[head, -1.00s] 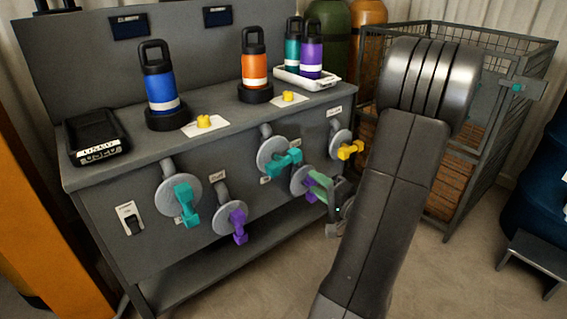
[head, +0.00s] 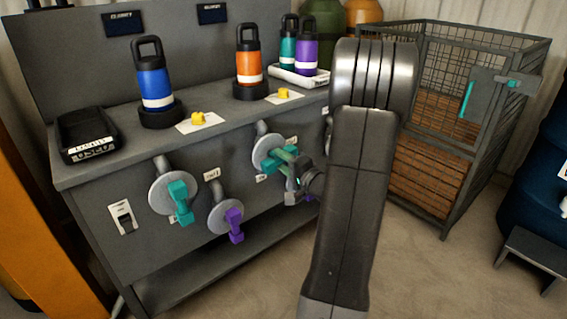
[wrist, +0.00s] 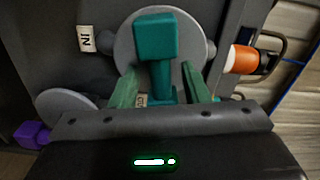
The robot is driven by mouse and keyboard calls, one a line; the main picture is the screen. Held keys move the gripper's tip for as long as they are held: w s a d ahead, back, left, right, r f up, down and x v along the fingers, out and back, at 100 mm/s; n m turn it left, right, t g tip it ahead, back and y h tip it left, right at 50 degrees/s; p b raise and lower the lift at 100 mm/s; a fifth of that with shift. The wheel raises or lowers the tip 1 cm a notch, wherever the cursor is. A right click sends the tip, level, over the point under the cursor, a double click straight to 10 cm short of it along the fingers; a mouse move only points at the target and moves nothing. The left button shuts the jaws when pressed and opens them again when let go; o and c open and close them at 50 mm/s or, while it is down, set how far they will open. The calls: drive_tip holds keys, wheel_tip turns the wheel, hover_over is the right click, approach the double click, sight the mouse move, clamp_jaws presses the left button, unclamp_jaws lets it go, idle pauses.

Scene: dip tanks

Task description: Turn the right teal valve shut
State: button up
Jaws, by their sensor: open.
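The right teal valve (head: 271,158) is on the bench's front panel, a teal lever on a round grey disc. In the wrist view its teal lever (wrist: 156,40) shows large, with the blocky end pointing up the picture. My gripper (wrist: 160,76) is open, with one green finger on each side of the lever's lower part; I cannot tell whether they touch it. In the head view my gripper (head: 291,175) overlaps the valve and partly hides it. The left teal valve (head: 179,200) hangs with its lever pointing down.
A purple valve (head: 234,224) sits between the teal valves, lower down. Blue (head: 156,82) and orange (head: 249,62) bottles stand on the bench top. A wire cage (head: 458,130) stands right of my arm. Floor in front is clear.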

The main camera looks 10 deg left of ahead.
clamp_jaws()
drive_tip(key=shift+f+m+b, duration=0.1)
drive_tip(key=shift+m+b, duration=0.2)
drive_tip(key=shift+b, duration=0.05)
drive_tip(key=shift+m+b, duration=0.3)
drive_tip(key=shift+m, duration=0.5)
unclamp_jaws()
drive_tip(key=p+v, duration=0.2)
drive_tip(key=v, duration=1.2)
